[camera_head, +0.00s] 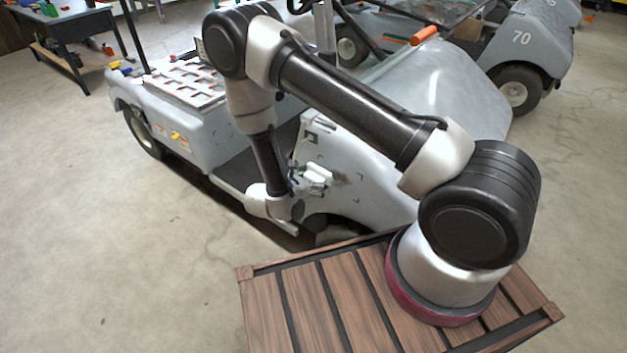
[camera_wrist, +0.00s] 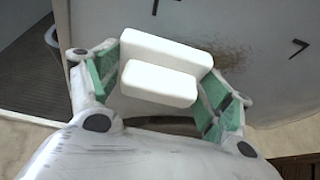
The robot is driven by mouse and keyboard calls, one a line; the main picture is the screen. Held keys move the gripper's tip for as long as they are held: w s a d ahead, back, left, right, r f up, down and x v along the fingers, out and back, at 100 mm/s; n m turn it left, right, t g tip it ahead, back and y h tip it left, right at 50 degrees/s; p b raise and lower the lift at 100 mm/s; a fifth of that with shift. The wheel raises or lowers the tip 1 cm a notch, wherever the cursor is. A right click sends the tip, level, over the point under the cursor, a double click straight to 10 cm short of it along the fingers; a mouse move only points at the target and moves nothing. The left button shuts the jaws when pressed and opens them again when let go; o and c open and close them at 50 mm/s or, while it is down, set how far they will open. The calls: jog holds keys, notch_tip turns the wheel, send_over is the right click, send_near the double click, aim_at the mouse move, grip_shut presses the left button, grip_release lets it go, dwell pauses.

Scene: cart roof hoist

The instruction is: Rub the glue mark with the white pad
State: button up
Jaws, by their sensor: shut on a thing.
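My gripper (camera_wrist: 165,75) is shut on the white pad (camera_wrist: 158,84), a stepped white block between its green-lined fingers in the wrist view. The glue mark (camera_wrist: 228,54) is a brownish speckled smear on the cart's pale grey panel, just right of and beyond the pad. The pad partly overlaps its left side in the picture; whether it touches the panel I cannot tell. In the head view my gripper (camera_head: 312,178) is beside the front side panel of the grey cart (camera_head: 365,160).
Black corner marks (camera_wrist: 299,48) lie on the panel around the smear. A slatted wooden deck (camera_head: 310,300) is in the foreground. A second cart (camera_head: 525,45) stands behind, and a dark table (camera_head: 65,25) at the far left. The floor at left is clear.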

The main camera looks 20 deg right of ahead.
aim_at(354, 190)
jog(key=shift+w+d, duration=0.4)
jog(key=shift+d, duration=0.1)
jog(key=shift+s+d, duration=1.2)
jog(key=shift+s, duration=0.4)
jog(key=shift+s+d, duration=1.2)
jog(key=shift+s, duration=0.45)
jog(key=shift+s+d, duration=1.2)
jog(key=shift+s, duration=0.4)
jog(key=shift+c, duration=0.3)
jog(key=shift+w+a, duration=1.2)
jog(key=shift+w, duration=0.45)
jog(key=shift+w+a, duration=1.15)
jog(key=shift+w, duration=0.45)
jog(key=shift+w+a, duration=1.2)
jog(key=shift+w, duration=0.45)
jog(key=shift+s+a, duration=0.9)
jog(key=shift+a, duration=0.35)
jog(key=shift+s+a, duration=0.9)
jog(key=shift+a, duration=0.3)
